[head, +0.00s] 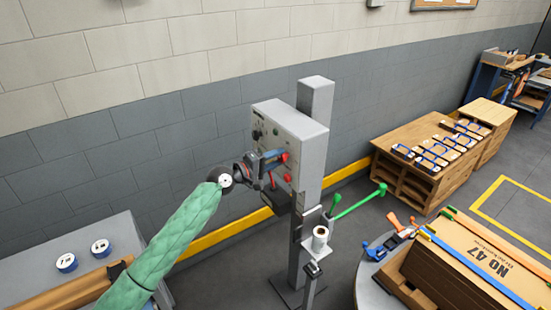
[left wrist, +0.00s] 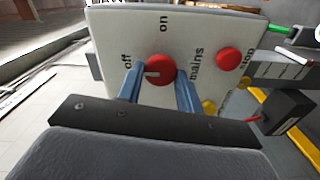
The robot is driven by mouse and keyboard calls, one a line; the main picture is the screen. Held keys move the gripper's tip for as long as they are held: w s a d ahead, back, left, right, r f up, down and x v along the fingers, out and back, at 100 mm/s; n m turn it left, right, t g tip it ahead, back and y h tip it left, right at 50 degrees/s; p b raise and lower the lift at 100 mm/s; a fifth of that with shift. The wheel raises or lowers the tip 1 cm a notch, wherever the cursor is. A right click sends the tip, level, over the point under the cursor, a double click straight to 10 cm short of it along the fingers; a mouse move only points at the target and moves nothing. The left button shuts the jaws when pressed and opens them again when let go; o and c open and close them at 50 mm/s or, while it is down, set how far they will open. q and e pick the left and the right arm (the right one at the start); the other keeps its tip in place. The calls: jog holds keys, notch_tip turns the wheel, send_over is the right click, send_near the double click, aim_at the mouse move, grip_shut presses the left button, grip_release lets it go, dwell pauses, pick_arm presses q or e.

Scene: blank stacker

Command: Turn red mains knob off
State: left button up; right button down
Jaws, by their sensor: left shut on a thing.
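The red mains knob (left wrist: 161,69) is on the pale panel face (left wrist: 108,28) of a grey control box (head: 297,130). In the left wrist view, my left gripper (left wrist: 158,84) has its blue fingers on both sides of the knob and is shut on it. The knob's pale mark points left, near the "off" label; "on" is printed above. In the head view, my left gripper (head: 277,158) reaches the panel from the left, and its fingers partly hide the knob area. My right gripper is not in view.
A red stop button (left wrist: 229,59) is right of the knob, and a yellow button (left wrist: 209,107) is below. The box is on a grey post (head: 316,93).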

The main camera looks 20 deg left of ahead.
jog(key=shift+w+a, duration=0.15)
pick_arm(q)
jog(key=o, duration=0.7)
jog(key=shift+o, duration=1.4)
jog(key=shift+a, duration=0.1)
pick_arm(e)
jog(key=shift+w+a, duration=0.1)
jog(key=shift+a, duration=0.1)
pick_arm(q)
jog(key=shift+s+f, duration=0.1)
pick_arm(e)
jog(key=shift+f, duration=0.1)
pick_arm(q)
jog(key=shift+s+a+f+b, duration=0.1)
jog(key=shift+s+a+b, duration=0.15)
jog(key=shift+b, duration=0.1)
jog(key=b+v, duration=0.3)
jog(key=v, duration=0.4)
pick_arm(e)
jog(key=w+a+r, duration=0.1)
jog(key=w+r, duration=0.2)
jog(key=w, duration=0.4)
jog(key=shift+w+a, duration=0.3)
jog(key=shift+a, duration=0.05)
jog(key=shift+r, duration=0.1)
